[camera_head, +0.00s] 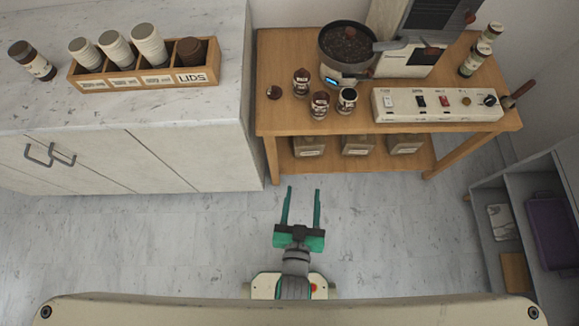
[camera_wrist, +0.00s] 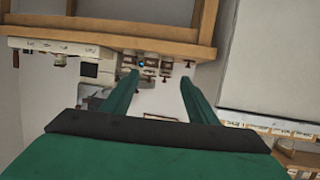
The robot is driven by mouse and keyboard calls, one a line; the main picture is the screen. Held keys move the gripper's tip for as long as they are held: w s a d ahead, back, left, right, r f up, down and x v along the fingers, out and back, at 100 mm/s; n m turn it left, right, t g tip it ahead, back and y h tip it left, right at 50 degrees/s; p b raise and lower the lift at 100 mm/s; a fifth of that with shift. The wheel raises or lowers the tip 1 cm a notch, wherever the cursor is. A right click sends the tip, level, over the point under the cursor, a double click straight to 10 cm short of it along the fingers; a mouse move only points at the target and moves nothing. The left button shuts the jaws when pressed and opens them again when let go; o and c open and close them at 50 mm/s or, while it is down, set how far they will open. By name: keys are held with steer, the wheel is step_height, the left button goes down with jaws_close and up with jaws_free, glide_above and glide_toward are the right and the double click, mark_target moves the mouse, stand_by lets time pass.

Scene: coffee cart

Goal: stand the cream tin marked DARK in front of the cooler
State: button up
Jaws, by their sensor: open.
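Several small tins and jars stand on the wooden cart (camera_head: 290,62) in the head view. One tin (camera_head: 301,82) is by the cooler, a round dark pan of beans (camera_head: 348,44). A second tin (camera_head: 319,105) and a third tin (camera_head: 347,100) stand in front of it. Their markings are too small to read, so I cannot tell which is marked DARK. My gripper (camera_head: 303,190) is open and empty over the floor, in front of the cart and apart from it. Its fingers also show in the wrist view (camera_wrist: 160,80), which looks upside down.
A control box (camera_head: 438,104) fills the cart's front right. Two bottles (camera_head: 475,58) stand at the back right. Several boxes (camera_head: 358,146) are on the lower shelf. A white counter (camera_head: 125,18) with a cup rack (camera_head: 145,78) is left. The floor around my gripper is clear.

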steer(key=s+a+r+n+t+y, duration=0.1)
steer(key=s+a+r, duration=0.2)
steer(key=s+r, duration=0.4)
steer(key=s, duration=0.3)
steer(key=shift+s+a+y, duration=0.3)
steer(key=shift+s+y, duration=0.05)
steer(key=shift+y, duration=0.05)
steer(key=shift+c, duration=0.3)
